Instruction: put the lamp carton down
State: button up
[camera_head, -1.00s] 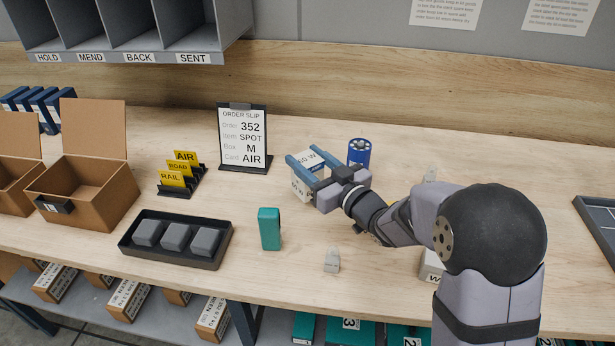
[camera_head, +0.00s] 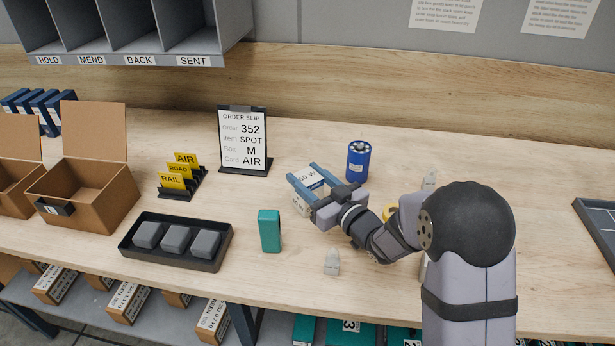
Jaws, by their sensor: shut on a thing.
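The lamp carton (camera_head: 312,179) is a small white and blue box with "60 W" printed on its top. My gripper (camera_head: 308,188) is shut on it, with one blue finger along the far side and one along the near side. The carton is at or just above the bench top (camera_head: 280,283); I cannot tell whether it touches. Part of the carton is hidden behind the near finger and the gripper body.
A blue cylinder (camera_head: 358,161) stands just behind and right of my gripper. A teal block (camera_head: 269,231) stands in front-left, and a small grey piece (camera_head: 331,262) in front. The order slip stand (camera_head: 244,139), yellow card rack (camera_head: 180,178), black tray (camera_head: 135,255) and open box (camera_head: 84,197) are left.

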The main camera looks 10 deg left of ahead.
jog(key=o, duration=1.1)
jog(key=shift+f, duration=0.1)
jog(key=shift+r, duration=0.25)
jog(key=shift+s+d+f, duration=0.1)
jog(key=shift+s+d, duration=0.1)
jog(key=shift+d, duration=0.05)
jog(key=b+v, duration=0.1)
jog(key=v, duration=1)
jog(key=shift+s+d+b, duration=0.1)
jog(key=shift+s+b, duration=0.05)
jog(key=shift+b, duration=0.2)
